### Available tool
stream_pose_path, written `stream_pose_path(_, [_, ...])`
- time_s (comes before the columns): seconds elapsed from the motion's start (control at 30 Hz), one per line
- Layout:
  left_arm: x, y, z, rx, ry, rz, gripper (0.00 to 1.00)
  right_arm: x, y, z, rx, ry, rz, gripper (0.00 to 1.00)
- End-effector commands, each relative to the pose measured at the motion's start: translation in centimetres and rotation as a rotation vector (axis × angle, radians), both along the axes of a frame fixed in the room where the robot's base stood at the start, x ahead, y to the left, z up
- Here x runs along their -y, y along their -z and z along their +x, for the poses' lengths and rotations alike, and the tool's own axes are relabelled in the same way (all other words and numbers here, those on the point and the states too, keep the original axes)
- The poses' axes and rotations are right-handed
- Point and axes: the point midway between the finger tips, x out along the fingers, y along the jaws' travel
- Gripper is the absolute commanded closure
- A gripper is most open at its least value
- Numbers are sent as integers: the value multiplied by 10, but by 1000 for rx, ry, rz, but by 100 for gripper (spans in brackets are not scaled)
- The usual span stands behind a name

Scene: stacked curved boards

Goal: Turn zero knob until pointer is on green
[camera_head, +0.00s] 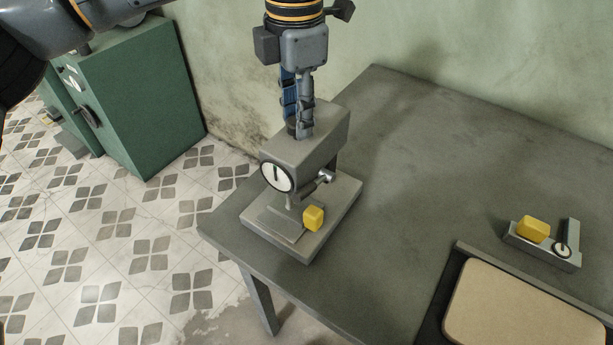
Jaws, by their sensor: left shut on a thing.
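A grey gauge stand (325,137) sits near the table's left corner. Its round white dial (277,177) faces forward, with a dark pointer standing roughly upright. I cannot make out a green mark on the dial at this size. My left gripper (298,131) points straight down onto the top of the stand. It is shut on the dark zero knob (292,126), which is mostly hidden by the fingers. A yellow block (313,218) rests on the stand's base, beside the spindle under the dial. My right gripper is out of view.
The grey table (400,150) is clear behind and right of the stand. At the right are a small grey holder (553,257) with another yellow block (533,229) and a beige panel (520,310) in a dark frame. A green cabinet (150,110) stands at the left.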

Motion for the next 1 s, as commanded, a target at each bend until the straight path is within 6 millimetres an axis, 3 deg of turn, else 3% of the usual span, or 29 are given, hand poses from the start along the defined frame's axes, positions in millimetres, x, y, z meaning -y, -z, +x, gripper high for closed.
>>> stream_pose_path(0.13, [0,0,0,-1,1,0,90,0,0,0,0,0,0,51])
stream_pose_path(0.17, [0,0,0,-1,1,0,61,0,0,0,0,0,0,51])
stream_pose_path(0.2, [0,0,0,-1,1,0,54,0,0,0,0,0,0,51])
stream_pose_path(0.57, [0,-2,0,0,1,0,54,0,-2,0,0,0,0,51])
stream_pose_path(1.0, [0,-44,0,0,1,-1,54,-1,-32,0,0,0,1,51])
